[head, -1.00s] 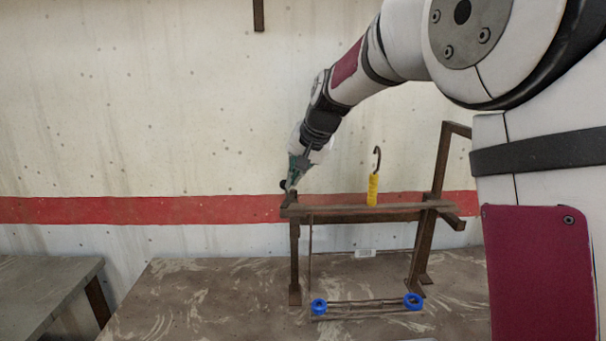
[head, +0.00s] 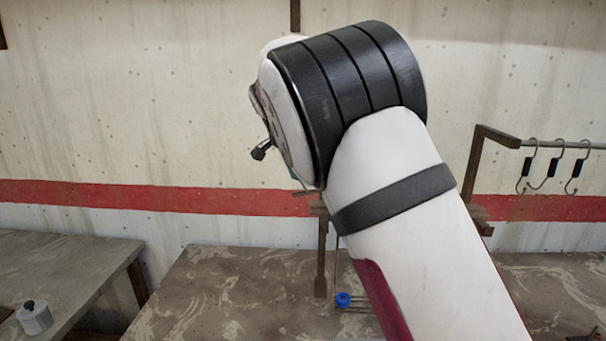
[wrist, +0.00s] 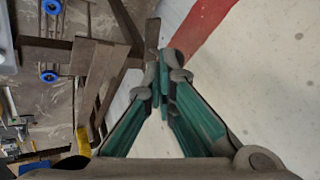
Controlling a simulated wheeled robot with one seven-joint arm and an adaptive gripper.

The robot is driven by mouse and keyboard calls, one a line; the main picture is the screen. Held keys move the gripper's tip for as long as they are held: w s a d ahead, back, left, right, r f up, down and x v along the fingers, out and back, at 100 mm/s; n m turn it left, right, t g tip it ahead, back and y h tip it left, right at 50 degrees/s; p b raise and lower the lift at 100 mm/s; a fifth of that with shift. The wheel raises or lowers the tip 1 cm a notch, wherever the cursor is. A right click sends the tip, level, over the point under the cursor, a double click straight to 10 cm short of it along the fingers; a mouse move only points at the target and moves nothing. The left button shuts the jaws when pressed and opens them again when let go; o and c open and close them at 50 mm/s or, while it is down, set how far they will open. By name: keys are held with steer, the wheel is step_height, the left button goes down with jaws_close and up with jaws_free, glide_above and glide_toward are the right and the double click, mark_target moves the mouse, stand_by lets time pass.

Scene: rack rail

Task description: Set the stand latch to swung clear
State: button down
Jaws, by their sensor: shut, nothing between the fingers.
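The brown stand (head: 321,258) is mostly hidden behind my arm in the head view; its left leg shows. In the wrist view the stand's brown beams (wrist: 98,75) lie left of my gripper (wrist: 168,68). A short brown bar (wrist: 152,35) at the stand's end, which may be the latch, sticks up just beyond the fingertips. My gripper is shut and empty, its tips overlapping or close beside this bar; I cannot tell whether they touch. The latch's exact position is unclear. In the head view my gripper is almost wholly hidden.
Blue rings (wrist: 49,76) sit below the stand, and one shows in the head view (head: 343,299). A yellow handle (wrist: 82,140) is near the beams. Several hooks (head: 552,168) hang from a rail at right. A grey table (head: 60,262) stands left. The wall is close behind.

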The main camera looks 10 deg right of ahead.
steer(key=shift+w+a+f+m+b, duration=0.1)
steer(key=shift+w+a+m+b, duration=0.2)
steer(key=shift+w+b, duration=0.35)
steer(key=shift+w, duration=0.1)
stand_by(0.3)
